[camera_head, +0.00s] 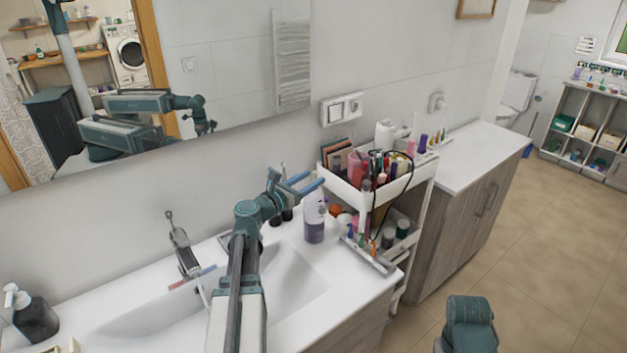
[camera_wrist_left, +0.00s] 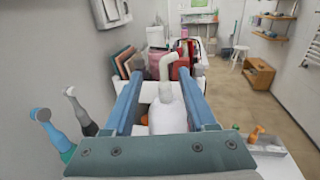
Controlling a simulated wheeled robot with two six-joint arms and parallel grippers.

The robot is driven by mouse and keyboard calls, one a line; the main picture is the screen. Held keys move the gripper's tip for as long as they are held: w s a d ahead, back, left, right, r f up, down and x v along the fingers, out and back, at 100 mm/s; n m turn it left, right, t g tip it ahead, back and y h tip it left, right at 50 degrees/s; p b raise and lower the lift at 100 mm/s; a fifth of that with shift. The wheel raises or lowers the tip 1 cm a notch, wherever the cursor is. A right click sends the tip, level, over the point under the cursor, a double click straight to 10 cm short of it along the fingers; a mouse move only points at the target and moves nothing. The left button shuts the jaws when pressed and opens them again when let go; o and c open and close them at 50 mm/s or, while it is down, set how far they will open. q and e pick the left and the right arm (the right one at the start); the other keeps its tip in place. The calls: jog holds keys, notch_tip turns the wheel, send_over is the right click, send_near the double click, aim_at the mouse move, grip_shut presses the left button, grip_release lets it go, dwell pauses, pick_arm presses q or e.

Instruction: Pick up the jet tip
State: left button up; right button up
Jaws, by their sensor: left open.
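My left gripper (camera_head: 311,182) is open and empty, above the counter's right end. It also shows in the left wrist view (camera_wrist_left: 158,76), its two blue fingers spread apart. Small coloured upright pieces (camera_head: 366,243) stand in a narrow white tray at the cart's front. They also show at the lower right of the left wrist view (camera_wrist_left: 256,136), outside the fingers. They are too small to tell which is a jet tip, or whether one is. A white-and-lilac pump bottle (camera_head: 314,222) stands just below the fingers; its white pump (camera_wrist_left: 174,72) shows between them.
The white cart (camera_head: 423,179) holds crowded cosmetics, brushes and a black cable on top, and jars below. The sink (camera_head: 290,283) and faucet (camera_head: 182,248) lie left of the bottle. A dark soap dispenser (camera_head: 35,318) stands far left. The cabinet top (camera_head: 478,150) beyond is largely clear.

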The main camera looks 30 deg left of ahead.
aim_at(315, 179)
pick_arm(q)
jog(key=shift+w, duration=0.4)
jog(key=w, duration=0.4)
jog(key=shift+d+f, duration=0.15)
jog(key=shift+f, duration=0.05)
jog(key=shift+s+d, duration=0.15)
jog(key=shift+c, duration=0.4)
jog(key=shift+s+d, duration=0.3)
jog(key=shift+d, duration=0.1)
grip_shut()
jog(key=shift+s+d, duration=0.1)
jog(key=shift+d, duration=0.05)
